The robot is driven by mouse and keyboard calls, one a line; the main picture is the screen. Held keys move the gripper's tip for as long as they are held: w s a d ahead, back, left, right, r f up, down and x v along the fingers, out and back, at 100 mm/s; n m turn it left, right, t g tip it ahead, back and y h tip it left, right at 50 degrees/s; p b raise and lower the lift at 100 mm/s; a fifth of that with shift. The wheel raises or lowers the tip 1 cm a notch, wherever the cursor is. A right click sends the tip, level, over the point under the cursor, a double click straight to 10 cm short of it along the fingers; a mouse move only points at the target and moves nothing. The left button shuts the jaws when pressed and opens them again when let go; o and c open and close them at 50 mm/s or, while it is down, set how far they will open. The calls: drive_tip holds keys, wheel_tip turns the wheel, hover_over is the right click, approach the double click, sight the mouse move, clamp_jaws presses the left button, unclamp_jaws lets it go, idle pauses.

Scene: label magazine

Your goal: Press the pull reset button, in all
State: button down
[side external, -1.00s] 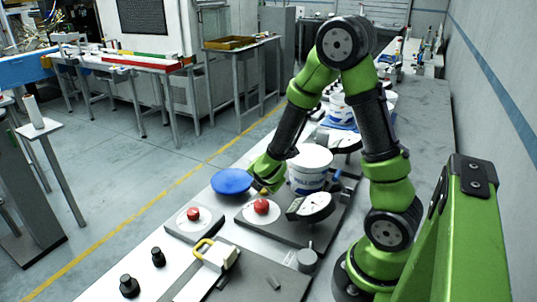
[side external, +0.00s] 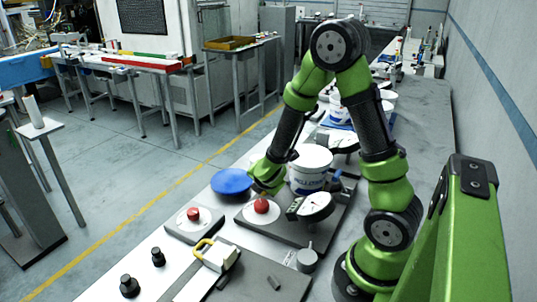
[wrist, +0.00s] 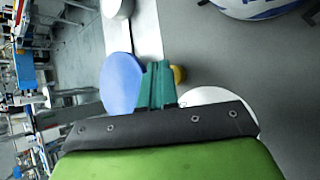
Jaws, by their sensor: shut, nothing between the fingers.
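Two red mushroom buttons show in the side external view. One red button (side external: 261,206) sits on a white disc on the dark grey base near the white bucket. The other red button (side external: 193,214) sits on its own grey plate to the left. I cannot read which one is the pull reset. My gripper (side external: 265,192) is just above and behind the right button in the picture; I cannot tell whether it touches. In the wrist view my gripper's teal fingers (wrist: 157,66) are together and empty. A white disc (wrist: 218,96) is partly covered by my gripper body there; no red shows.
A blue disc (side external: 232,181) lies left of my gripper. A white bucket (side external: 309,170) and a round dial (side external: 316,205) stand close on the right. A yellow-handled clamp (side external: 213,256) and black knobs (side external: 129,286) are nearer the camera.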

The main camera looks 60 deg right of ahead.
sight(264, 192)
drive_tip(key=shift+f, duration=0.45)
idle(0.3)
drive_tip(key=shift+r, duration=0.95)
drive_tip(key=shift+r, duration=2.5)
